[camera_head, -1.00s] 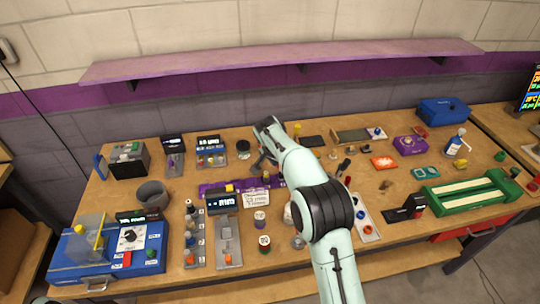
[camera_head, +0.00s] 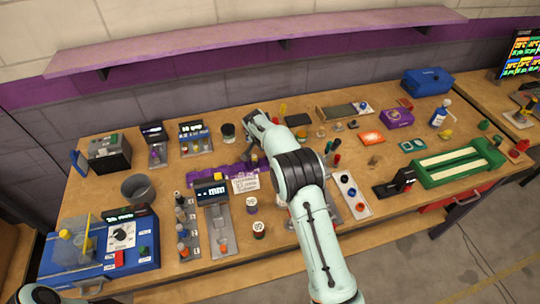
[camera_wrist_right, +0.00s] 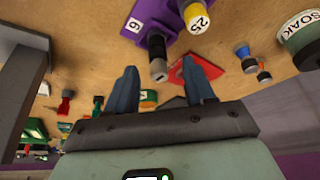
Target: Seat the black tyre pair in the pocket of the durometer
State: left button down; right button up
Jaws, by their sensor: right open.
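My right gripper (camera_wrist_right: 159,66) is open in the wrist view. My left gripper is not in view.
A row of bottles (camera_head: 182,228), a grey cup (camera_head: 138,187) and a blue station (camera_head: 145,252) stand left. A green tray (camera_head: 458,165) and a blue box (camera_head: 427,81) are right. A red flat piece (camera_wrist_right: 207,68) and a SOAK jar (camera_wrist_right: 301,38) show in the wrist view.

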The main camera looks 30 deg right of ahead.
jog(key=shift+x, duration=1.95)
jog(key=shift+s, duration=0.1)
jog(key=c, duration=0.4)
grip_shut()
jog(key=shift+r, duration=0.1)
